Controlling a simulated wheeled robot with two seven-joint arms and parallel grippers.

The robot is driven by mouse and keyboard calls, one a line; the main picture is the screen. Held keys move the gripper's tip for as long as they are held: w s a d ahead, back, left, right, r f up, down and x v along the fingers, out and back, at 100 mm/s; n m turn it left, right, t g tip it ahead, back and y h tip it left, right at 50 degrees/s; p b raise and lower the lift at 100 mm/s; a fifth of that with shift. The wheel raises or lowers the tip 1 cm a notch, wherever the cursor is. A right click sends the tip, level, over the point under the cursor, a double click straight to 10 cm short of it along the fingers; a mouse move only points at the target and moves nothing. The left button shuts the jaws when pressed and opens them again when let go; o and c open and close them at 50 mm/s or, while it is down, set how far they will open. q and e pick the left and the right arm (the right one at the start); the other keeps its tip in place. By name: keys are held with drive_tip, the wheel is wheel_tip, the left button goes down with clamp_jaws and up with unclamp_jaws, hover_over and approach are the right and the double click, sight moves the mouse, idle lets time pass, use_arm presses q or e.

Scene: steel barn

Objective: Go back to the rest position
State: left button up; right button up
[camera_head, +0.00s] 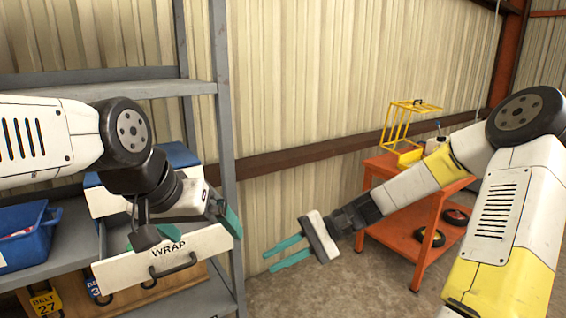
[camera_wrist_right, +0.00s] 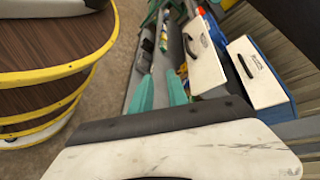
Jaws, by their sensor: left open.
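My left gripper (camera_head: 188,230) is in front of the shelf, its teal fingers spread wide before the white drawer front marked WRAP (camera_head: 200,244). It is open, with nothing seen between the fingers; whether a finger touches the drawer I cannot tell. My right gripper (camera_head: 268,261) hangs in free space right of the shelf, over the floor. Its two teal fingers are apart and empty, and they also show in the right wrist view (camera_wrist_right: 160,92).
A grey metal shelf (camera_head: 228,150) holds a blue bin (camera_head: 28,236) and a blue-topped drawer unit (camera_head: 178,155). An orange cart (camera_head: 425,218) with a yellow rack (camera_head: 398,125) stands behind my right arm. Floor between shelf and cart is clear.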

drive_tip(key=s+d+r+n+t+h, duration=0.1)
drive_tip(key=s+d+r+t+h, duration=0.3)
drive_tip(key=d+r+t+h, duration=0.1)
drive_tip(key=s+d+r+n+t+h, duration=0.2)
drive_tip(key=s+d+r+t+h, duration=0.2)
drive_tip(key=d+r, duration=0.4)
drive_tip(key=shift+s+d+r+t+h, duration=0.15)
drive_tip(key=shift+s+d+t+h, duration=0.15)
drive_tip(key=shift+d+t+h, duration=0.6)
drive_tip(key=shift+d, duration=0.2)
